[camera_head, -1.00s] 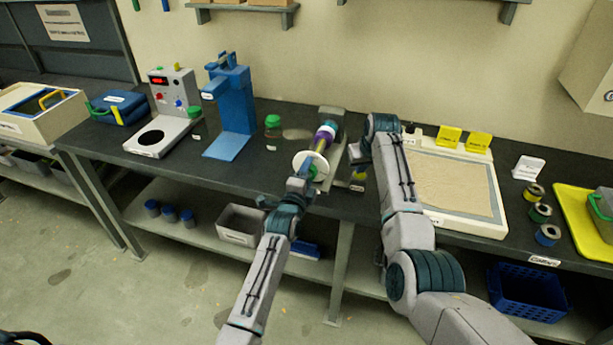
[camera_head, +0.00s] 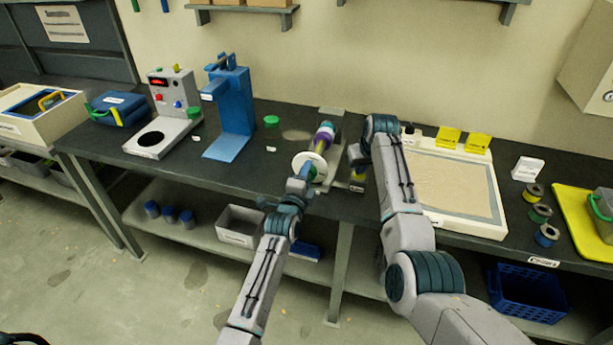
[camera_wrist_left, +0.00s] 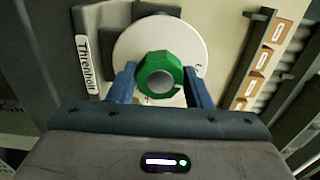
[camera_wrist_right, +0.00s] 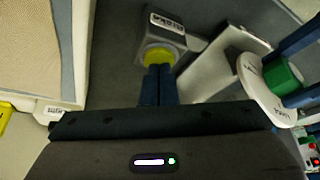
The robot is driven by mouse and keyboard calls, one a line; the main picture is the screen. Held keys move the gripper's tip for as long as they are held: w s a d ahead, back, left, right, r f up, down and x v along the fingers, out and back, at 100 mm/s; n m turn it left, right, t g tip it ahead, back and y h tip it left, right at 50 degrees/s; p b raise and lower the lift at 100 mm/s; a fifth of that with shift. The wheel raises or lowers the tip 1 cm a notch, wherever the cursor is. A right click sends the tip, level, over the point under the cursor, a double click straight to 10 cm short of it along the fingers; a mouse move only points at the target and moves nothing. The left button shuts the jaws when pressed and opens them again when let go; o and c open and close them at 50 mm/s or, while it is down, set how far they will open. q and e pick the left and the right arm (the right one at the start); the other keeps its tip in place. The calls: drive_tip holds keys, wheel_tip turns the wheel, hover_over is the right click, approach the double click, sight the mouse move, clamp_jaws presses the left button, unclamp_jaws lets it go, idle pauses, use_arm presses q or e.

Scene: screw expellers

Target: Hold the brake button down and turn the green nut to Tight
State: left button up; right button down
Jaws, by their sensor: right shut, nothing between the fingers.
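The green nut (camera_wrist_left: 153,78) sits in front of a white disc (camera_wrist_left: 185,40) on the spindle device. My left gripper (camera_wrist_left: 160,80) has one finger on each side of the nut, with small gaps showing. The nut also shows in the right wrist view (camera_wrist_right: 282,75), between the left fingers. The yellow brake button (camera_wrist_right: 156,56) is on a grey block labelled Brake (camera_wrist_right: 160,28). My right gripper (camera_wrist_right: 158,70) is shut and empty, its fingertips at the button, apparently touching it. How far the button is pressed cannot be told. The disc's lettering is too small to read surely.
A blue stand (camera_head: 232,110) and a grey device with a red display (camera_head: 172,95) stand left of the spindle device. A sand-coloured tray (camera_head: 450,223) lies close to my right arm. Grey and blue bins are on the shelf below.

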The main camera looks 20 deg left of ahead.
use_arm(q)
drive_tip(key=m, duration=0.8)
drive_tip(key=o, duration=0.7)
drive_tip(key=shift+o, duration=0.2)
